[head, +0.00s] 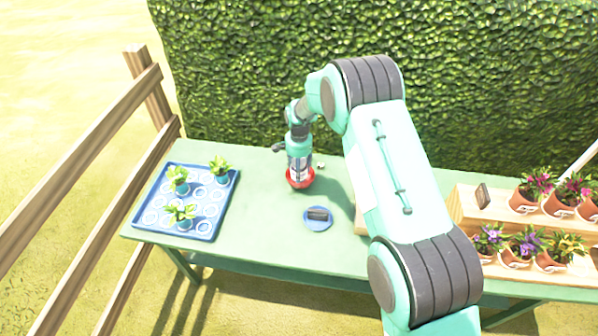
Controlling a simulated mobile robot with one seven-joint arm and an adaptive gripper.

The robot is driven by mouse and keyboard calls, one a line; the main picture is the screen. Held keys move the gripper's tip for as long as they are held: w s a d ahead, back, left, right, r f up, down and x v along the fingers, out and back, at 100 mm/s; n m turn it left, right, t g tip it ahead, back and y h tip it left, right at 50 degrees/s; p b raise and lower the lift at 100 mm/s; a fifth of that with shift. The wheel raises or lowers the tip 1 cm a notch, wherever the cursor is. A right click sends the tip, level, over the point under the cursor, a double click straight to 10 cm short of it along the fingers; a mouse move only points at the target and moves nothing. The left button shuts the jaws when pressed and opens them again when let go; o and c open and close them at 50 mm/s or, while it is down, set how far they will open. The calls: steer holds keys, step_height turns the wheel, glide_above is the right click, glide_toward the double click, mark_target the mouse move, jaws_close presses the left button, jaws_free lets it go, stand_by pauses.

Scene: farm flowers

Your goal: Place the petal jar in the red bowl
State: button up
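The red bowl (299,183) sits on the green table, left of the table's middle. My gripper (299,172) points down right over the bowl and covers much of it. The fingers are small and dark here, so I cannot tell whether they are open or shut, or whether they hold something. I cannot make out the petal jar clearly; it may be hidden by my gripper or in the bowl.
A blue tray (152,222) with several green plants stands on the left. A blue plate (317,226) bearing a dark block (318,213) lies in front of the bowl. A small pale object (320,166) is right of the bowl. Wooden shelving (468,208) holds potted flowers at right.

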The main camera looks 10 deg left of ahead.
steer(key=shift+f, duration=0.7)
stand_by(0.3)
steer(key=o, duration=1.4)
steer(key=shift+c, duration=0.2)
steer(key=shift+r, duration=0.1)
step_height(320, 180, up, 13)
steer(key=shift+p, duration=0.65)
